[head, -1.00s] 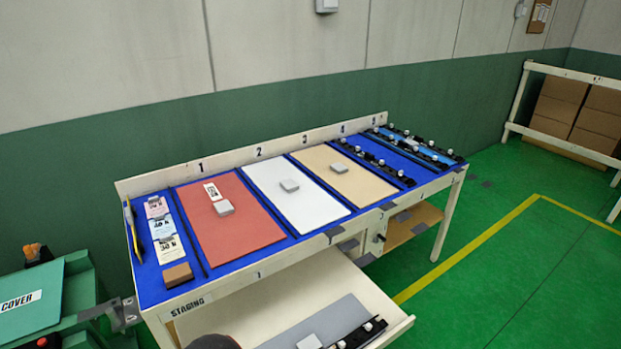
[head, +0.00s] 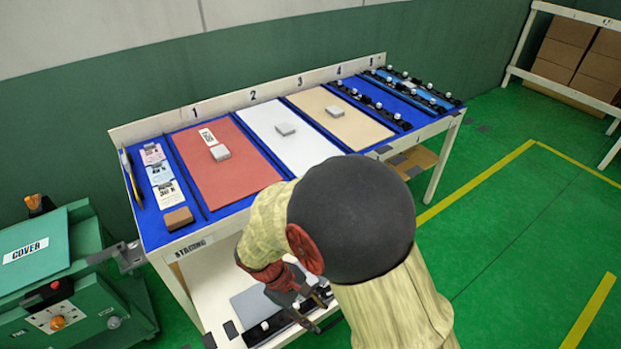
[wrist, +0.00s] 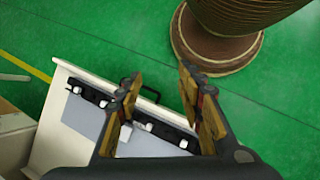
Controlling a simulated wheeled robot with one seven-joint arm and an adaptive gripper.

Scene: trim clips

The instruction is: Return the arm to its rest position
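My arm rises in front of the table in the head view and bends down toward the open drawer. My gripper (head: 308,294) is above the drawer (head: 222,315) at the table's front. In the wrist view my gripper (wrist: 165,100) shows two fingers set well apart with nothing between them. Below it the drawer (wrist: 50,135) holds a grey panel (wrist: 88,122) and black clip strips with white knobs (wrist: 75,90). My arm hides part of the drawer and the table's front right in the head view.
The blue-topped table (head: 150,222) carries red (head: 235,180), white (head: 290,155) and tan (head: 345,118) panels, with clip strips (head: 410,90) at the far right. A green machine (head: 75,280) stands at the left. Green floor is clear at the right.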

